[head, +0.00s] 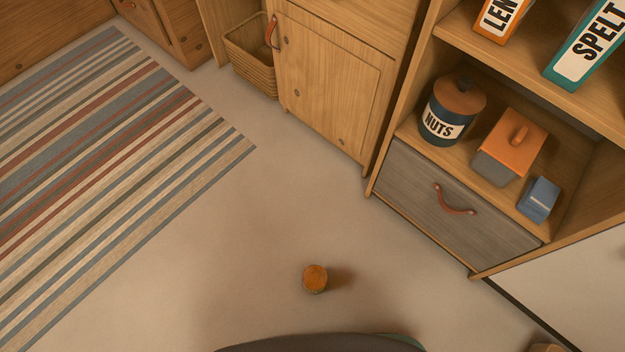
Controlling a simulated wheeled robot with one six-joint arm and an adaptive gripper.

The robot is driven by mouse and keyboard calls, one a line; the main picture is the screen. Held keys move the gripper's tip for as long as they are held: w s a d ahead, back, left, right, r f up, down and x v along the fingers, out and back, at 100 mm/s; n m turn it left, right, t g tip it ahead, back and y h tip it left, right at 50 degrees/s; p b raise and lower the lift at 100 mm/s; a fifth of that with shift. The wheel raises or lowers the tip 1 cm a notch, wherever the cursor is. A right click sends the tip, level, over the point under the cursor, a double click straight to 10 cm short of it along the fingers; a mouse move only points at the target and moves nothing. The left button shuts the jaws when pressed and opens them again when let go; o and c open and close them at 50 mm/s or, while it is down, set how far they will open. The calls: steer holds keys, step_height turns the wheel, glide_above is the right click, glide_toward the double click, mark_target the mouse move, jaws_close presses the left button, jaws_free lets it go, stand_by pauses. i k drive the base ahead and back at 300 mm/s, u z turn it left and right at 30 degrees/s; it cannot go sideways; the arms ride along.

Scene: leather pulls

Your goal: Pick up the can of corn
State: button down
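A small round thing with an orange-brown top (315,278) stands on the bare floor at the lower middle of the head view. It may be the can of corn, but no label can be read from here. Its shadow falls to the right, and nothing touches it. My gripper is not in this view.
A striped rug (110,160) lies at left. A wooden cabinet (335,90) stands at the back, with a wicker basket (252,62) beside it. Shelving at right holds a nuts canister (443,126), an orange-lidded box (512,142) and a grey drawer (430,195). Floor around the round thing is clear.

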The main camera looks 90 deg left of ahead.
mark_target(314, 276)
steer(key=u, duration=0.1)
steer(key=k, duration=0.5)
steer(key=u, duration=2.5)
steer(key=k, duration=0.6)
steer(key=u, duration=0.75)
steer(key=k, duration=0.45)
steer(key=u, duration=0.35)
